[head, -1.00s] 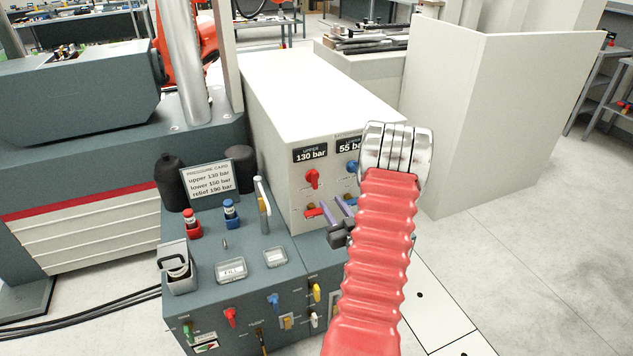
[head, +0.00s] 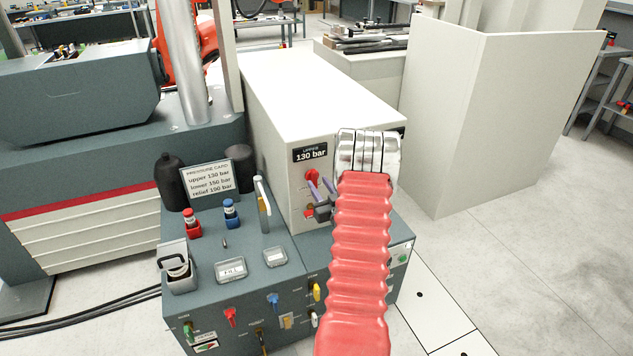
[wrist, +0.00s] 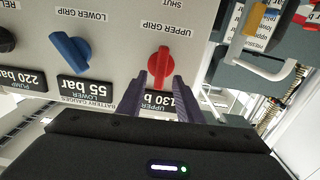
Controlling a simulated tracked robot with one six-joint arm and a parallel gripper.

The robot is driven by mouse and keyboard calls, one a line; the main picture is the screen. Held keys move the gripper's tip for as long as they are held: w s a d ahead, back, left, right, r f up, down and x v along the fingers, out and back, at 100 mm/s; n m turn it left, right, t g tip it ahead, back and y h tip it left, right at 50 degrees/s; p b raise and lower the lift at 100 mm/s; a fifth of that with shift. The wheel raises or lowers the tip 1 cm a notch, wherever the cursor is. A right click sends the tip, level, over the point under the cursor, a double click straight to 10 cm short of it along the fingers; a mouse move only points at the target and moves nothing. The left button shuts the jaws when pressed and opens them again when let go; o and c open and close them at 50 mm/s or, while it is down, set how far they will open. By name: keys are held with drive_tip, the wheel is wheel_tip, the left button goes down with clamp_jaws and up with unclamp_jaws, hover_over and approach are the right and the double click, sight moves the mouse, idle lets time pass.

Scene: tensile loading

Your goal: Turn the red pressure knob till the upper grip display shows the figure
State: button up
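The red upper grip knob (head: 312,174) is on the front of the white cabinet; it also shows in the wrist view (wrist: 160,60), which is upside down. The upper grip display (head: 311,154) above it reads 130 bar; in the wrist view one finger partly covers it. The pressure card (head: 208,180) reads upper 130 bar. My gripper (head: 319,182) has its two purple fingers apart near the knob. In the wrist view my gripper (wrist: 161,76) has one fingertip on either side of the knob's lower part in the picture; contact cannot be told.
The blue lower grip knob (wrist: 70,50) is beside the red one, with its display (wrist: 85,88) at 55 bar. A pump display (wrist: 22,80) reads 220 bar. Red and blue fittings (head: 231,213) and a handled tool (head: 263,205) stand on the grey bench left of my arm.

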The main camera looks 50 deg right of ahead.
sight(315, 179)
drive_tip(key=shift+x, duration=1.6)
drive_tip(key=shift+c, duration=0.5)
clamp_jaws()
